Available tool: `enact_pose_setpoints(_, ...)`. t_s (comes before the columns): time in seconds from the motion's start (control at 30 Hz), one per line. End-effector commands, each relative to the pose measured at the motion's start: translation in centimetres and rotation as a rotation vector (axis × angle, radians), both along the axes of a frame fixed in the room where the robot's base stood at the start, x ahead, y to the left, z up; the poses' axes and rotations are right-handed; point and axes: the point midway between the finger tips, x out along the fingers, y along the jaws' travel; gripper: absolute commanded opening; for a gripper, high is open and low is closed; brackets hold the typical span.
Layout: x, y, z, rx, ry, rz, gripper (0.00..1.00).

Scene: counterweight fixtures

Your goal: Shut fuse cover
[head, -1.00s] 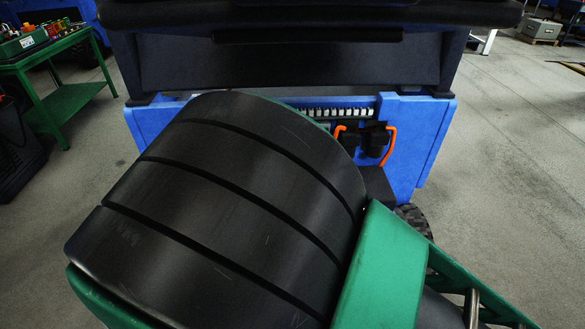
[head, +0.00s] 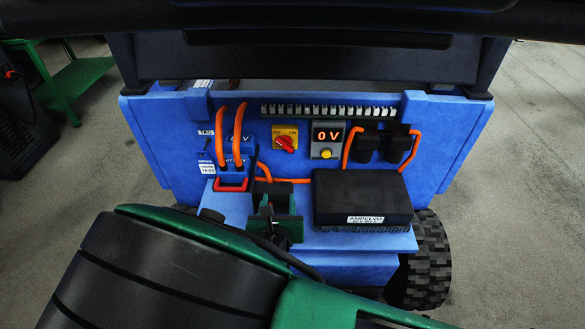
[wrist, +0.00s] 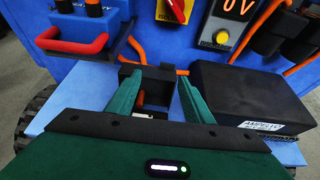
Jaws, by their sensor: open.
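A small black fuse holder (wrist: 148,72) sits on the blue shelf, with its black upper part rising just beyond my fingertips in the wrist view. It appears to be the fuse cover standing open, but my gripper hides much of it. An orange piece, perhaps the fuse, shows between the fingers. In the head view the black part (head: 262,168) shows just above my gripper. My gripper (wrist: 158,82) is open, its green fingers apart over the holder; contact cannot be told. In the head view my gripper (head: 272,200) points at the shelf.
A black box labelled AMPELVO (head: 362,197) stands close on the right. A blue plug with a red handle (head: 232,186) and orange cables is close on the left. Behind are a red rotary switch (head: 285,143) and a display reading 0 V (head: 327,137). A dark overhang crosses above.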

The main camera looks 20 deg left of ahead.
Motion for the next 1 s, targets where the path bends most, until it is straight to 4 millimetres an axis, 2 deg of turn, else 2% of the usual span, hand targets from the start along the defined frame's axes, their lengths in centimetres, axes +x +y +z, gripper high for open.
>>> enact_pose_setpoints(0.03, 1.2, -0.5, -0.3, -0.002, -0.002, -0.013, 0.47)
enact_pose_setpoints(0.2, 4.5, -0.7, -1.5, -0.002, -0.003, -0.027, 0.47)
enact_pose_setpoints(0.5, 8.7, 0.0, -3.1, -0.001, -0.002, -0.031, 0.47)
enact_pose_setpoints(0.7, 9.6, 0.2, -3.5, -0.001, -0.001, -0.031, 0.47)
enact_pose_setpoints(0.97, 9.7, 0.2, -3.5, -0.001, -0.001, -0.031, 0.47)
enact_pose_setpoints(1.0, 9.7, 0.2, -3.5, -0.002, -0.001, -0.031, 0.4)
